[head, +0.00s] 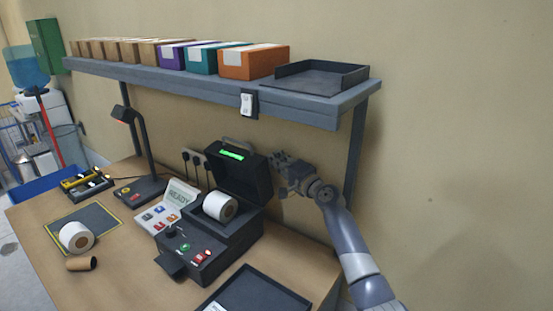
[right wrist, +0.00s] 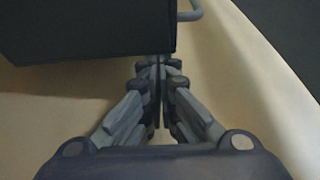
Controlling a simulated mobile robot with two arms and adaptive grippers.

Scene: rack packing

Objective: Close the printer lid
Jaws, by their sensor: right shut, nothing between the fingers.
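The black label printer (head: 212,240) stands on the table with its lid (head: 245,178) raised, leaning up at the back. A white paper roll (head: 219,206) sits inside the open printer. The lid has a grey handle on its top edge and a lit green strip. My right gripper (head: 279,162) is shut and empty, at the right edge of the lid near its upper part. In the right wrist view the shut fingers (right wrist: 159,72) are close to the dark lid (right wrist: 85,28); I cannot tell whether they touch it. My left gripper is not in view.
A grey shelf (head: 215,88) with several boxes and a black tray (head: 325,83) hangs above the gripper. A scanner lamp (head: 146,150) and a READY sign (head: 180,195) stand left of the printer. A black tray (head: 256,292) lies in front. Open space lies to the right.

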